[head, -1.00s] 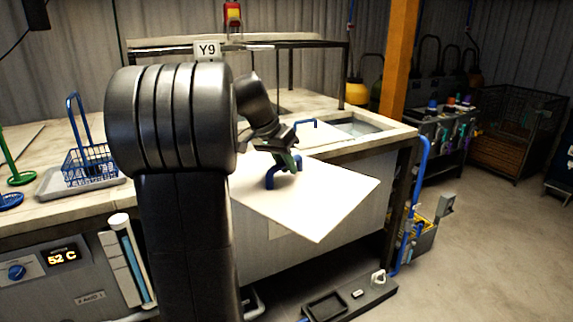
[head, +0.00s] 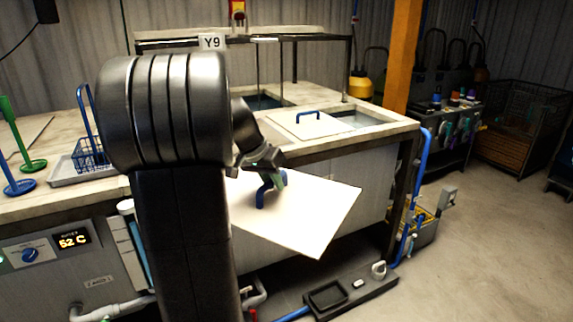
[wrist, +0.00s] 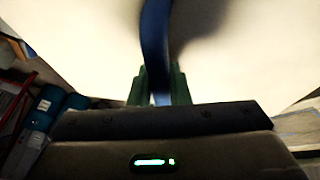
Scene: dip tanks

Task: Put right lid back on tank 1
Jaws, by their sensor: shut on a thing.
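My gripper (head: 268,180) is shut on the blue handle (head: 259,196) of a white square lid (head: 305,215). The lid hangs tilted in front of the tank bench, apart from the bench top. In the wrist view, the green fingers (wrist: 158,88) close on the blue handle (wrist: 154,45), and the pale lid (wrist: 90,45) fills most of the picture. A second white lid (head: 290,127) with a blue handle lies on the bench top beside an open tank part (head: 355,121). Another opening (head: 262,102) shows at the back. My arm hides part of the bench.
A blue wire basket (head: 90,155) on a tray, with blue and green hooked stands, is at the left. A blue pipe (head: 424,165) runs down the bench's right corner.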

